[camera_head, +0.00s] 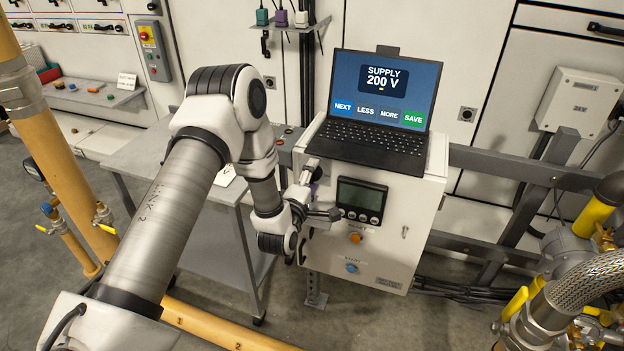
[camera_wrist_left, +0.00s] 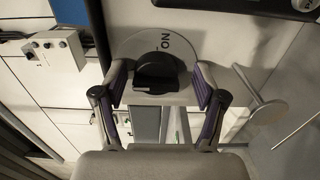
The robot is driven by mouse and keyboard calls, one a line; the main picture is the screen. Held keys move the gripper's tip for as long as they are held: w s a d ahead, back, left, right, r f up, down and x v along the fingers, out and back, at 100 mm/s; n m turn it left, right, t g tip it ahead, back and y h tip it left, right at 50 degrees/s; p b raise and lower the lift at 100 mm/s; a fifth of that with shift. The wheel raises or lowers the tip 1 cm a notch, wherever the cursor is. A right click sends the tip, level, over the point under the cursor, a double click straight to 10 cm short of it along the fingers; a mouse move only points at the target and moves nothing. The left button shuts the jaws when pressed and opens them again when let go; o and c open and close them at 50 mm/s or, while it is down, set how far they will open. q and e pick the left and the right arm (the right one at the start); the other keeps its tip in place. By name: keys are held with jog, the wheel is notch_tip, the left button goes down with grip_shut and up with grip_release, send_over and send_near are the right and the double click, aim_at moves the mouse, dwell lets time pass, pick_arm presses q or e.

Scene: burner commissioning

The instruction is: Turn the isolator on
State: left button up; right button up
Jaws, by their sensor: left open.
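The isolator is a black rotary knob (camera_wrist_left: 157,72) on a round grey plate marked "ON" (camera_wrist_left: 166,42), in the middle of the left wrist view. The knob's setting is not clear to me. In the head view the isolator is hidden; my left gripper (camera_head: 317,191) is at the left side of the white control box (camera_head: 386,235). In the left wrist view my left gripper (camera_wrist_left: 160,82) is open, with one purple-padded finger on each side of the knob. I cannot tell whether the pads touch it. My right gripper is in neither view.
A laptop (camera_head: 378,145) showing "SUPPLY 200 V" stands on the box. The box front has a small display (camera_head: 361,200), an orange button (camera_head: 355,238) and a blue button (camera_head: 351,268). A grey table (camera_head: 212,232) stands to the left, yellow pipes and valves (camera_head: 597,215) to the right.

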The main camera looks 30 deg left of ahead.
pick_arm(q)
jog(key=shift+s+d+r, duration=0.15)
jog(key=shift+d+r, duration=0.05)
jog(key=shift+r, duration=0.1)
jog(key=shift+a+f, duration=0.1)
jog(key=c, duration=1.1)
jog(key=shift+m, duration=0.4)
jog(key=m, duration=0.3)
jog(key=shift+m, duration=0.3)
jog(key=m+p, duration=0.1)
jog(key=m, duration=0.3)
jog(key=shift+f+m, duration=0.1)
jog(key=shift+m, duration=0.2)
jog(key=m+p, duration=0.1)
jog(key=m, duration=0.3)
jog(key=shift+m+p, duration=0.3)
jog(key=shift+s+a+f+m+p, duration=0.1)
jog(key=shift+m+p, duration=0.3)
jog(key=shift+m, duration=0.7)
jog(key=shift+a+m+p, duration=0.1)
jog(key=shift+m+p, duration=0.3)
jog(key=shift+m, duration=0.7)
